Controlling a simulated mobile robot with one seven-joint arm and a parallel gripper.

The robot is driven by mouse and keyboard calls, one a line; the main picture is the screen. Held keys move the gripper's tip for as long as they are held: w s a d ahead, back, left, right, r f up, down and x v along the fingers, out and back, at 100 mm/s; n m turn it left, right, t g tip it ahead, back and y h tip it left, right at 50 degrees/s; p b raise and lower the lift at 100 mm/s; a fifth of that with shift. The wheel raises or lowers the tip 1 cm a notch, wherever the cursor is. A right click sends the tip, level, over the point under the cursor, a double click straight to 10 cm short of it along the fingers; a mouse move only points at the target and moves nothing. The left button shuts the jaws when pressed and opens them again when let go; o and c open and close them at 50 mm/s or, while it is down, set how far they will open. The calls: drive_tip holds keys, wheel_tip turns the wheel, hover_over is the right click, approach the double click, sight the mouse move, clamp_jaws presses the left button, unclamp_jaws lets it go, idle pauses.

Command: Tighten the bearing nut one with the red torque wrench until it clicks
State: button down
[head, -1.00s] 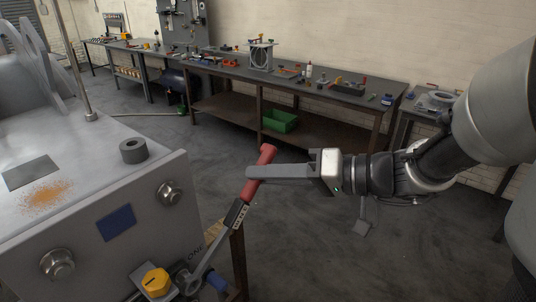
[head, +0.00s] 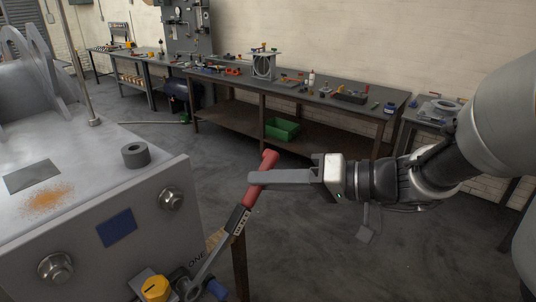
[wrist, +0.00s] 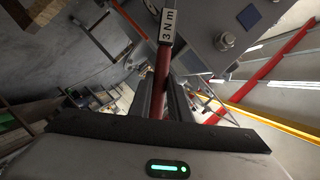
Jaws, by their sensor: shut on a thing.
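The red torque wrench (head: 239,220) slants from lower left to upper right in the head view, its red handle uppermost. My gripper (head: 256,179) comes in from the right and is shut on the red handle. In the wrist view the handle (wrist: 163,68) passes between the two fingers (wrist: 160,100), and a label on the wrench reads "3 N m". The wrench's lower end meets a fitting beside the marking "ONE" (head: 197,259) low on the grey machine. The bearing nut one (head: 192,288) is mostly hidden by the wrench head and the picture's lower edge.
A yellow cap (head: 155,288) sits left of the wrench head. The grey machine (head: 90,190) carries bolts, a blue patch and a loose dark ring (head: 135,155) on top. A long workbench (head: 300,92) stands behind.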

drive_tip(key=shift+w+a+b, duration=0.3)
drive_tip(key=shift+a+b, duration=0.1)
drive_tip(key=shift+b, duration=0.55)
drive_tip(key=shift+w+a+b, duration=0.4)
drive_tip(key=shift+a+b, duration=0.05)
drive_tip(key=shift+b, duration=0.1)
idle(0.7)
drive_tip(key=c, duration=1.6)
unclamp_jaws()
drive_tip(key=c, duration=0.4)
